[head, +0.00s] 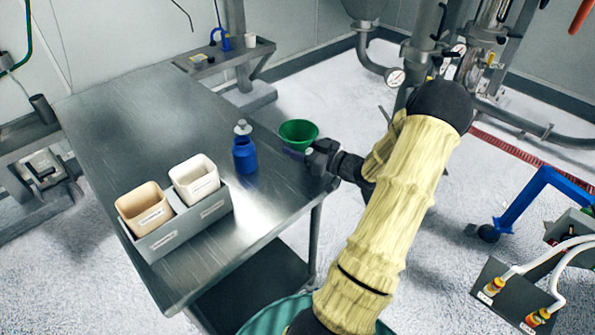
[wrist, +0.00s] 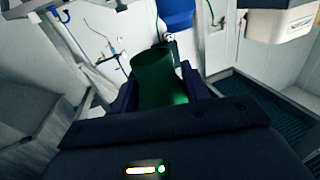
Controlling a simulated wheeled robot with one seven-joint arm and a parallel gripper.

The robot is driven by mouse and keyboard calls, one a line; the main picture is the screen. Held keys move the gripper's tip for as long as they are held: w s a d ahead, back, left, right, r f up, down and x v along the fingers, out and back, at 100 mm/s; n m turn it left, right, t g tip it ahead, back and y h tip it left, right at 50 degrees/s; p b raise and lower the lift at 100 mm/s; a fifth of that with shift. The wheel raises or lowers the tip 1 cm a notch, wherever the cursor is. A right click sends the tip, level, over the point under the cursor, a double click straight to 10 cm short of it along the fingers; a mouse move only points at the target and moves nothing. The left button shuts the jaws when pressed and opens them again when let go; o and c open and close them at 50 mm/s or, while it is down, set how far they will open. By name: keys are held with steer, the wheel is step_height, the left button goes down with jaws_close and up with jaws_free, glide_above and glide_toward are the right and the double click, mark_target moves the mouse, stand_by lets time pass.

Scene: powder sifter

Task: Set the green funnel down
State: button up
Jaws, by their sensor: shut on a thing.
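The green funnel (head: 298,134) is at the right edge of the steel table (head: 240,210), wide mouth up in the head view. My gripper (head: 295,153) reaches in from the right and is shut on it. In the wrist view the funnel (wrist: 160,80) sits between the two dark fingers (wrist: 162,88). Its lower part is hidden by the gripper in the head view. I cannot tell whether it touches the table or hangs just above it.
A blue bottle (head: 245,155) with a pale cap stands close left of the funnel. A grey holder (head: 190,228) with a beige bin (head: 143,205) and a white bin (head: 195,178) is further left. The table's far left part is clear.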

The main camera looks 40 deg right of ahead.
mark_target(299, 177)
steer(key=f, duration=0.3)
steer(key=shift+s+d, duration=0.25)
steer(key=shift+s, duration=0.05)
steer(key=shift+f, duration=0.35)
steer(key=shift+w+a+f, duration=0.1)
steer(key=shift+w+a, duration=0.05)
steer(key=shift+a, duration=0.1)
steer(key=shift+f, duration=2.05)
